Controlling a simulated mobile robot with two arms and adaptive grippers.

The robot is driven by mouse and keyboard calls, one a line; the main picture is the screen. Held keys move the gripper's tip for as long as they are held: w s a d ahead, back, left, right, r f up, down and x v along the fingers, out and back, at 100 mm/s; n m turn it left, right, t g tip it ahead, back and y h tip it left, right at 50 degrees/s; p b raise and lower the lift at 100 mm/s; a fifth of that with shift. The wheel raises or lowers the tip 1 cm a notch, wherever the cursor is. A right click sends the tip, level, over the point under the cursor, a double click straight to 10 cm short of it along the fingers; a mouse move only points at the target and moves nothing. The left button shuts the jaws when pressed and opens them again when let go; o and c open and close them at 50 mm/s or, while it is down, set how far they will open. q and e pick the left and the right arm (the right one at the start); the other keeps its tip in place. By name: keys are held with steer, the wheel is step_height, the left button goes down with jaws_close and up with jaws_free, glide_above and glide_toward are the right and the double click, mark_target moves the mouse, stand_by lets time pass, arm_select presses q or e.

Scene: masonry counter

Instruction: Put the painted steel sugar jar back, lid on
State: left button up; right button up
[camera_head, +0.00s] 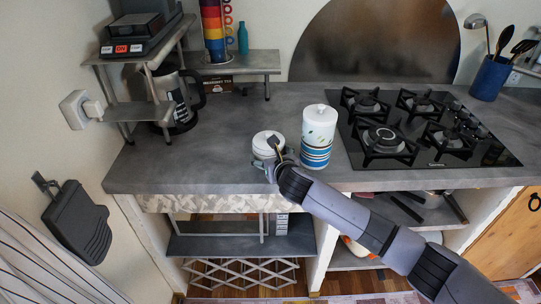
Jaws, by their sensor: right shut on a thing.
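My left gripper is not in view.
A gas hob (425,153) fills the counter to the right. A small shelf (255,62) holds stacked coloured cups (213,35). The middle of the counter (240,112) is clear.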

steer(key=o, duration=1)
steer(key=shift+f, duration=0.1)
steer(key=o, duration=0.4)
steer(key=shift+o, duration=0.2)
steer(key=shift+r, duration=0.2)
steer(key=v, duration=1.2)
steer(key=shift+f, duration=0.15)
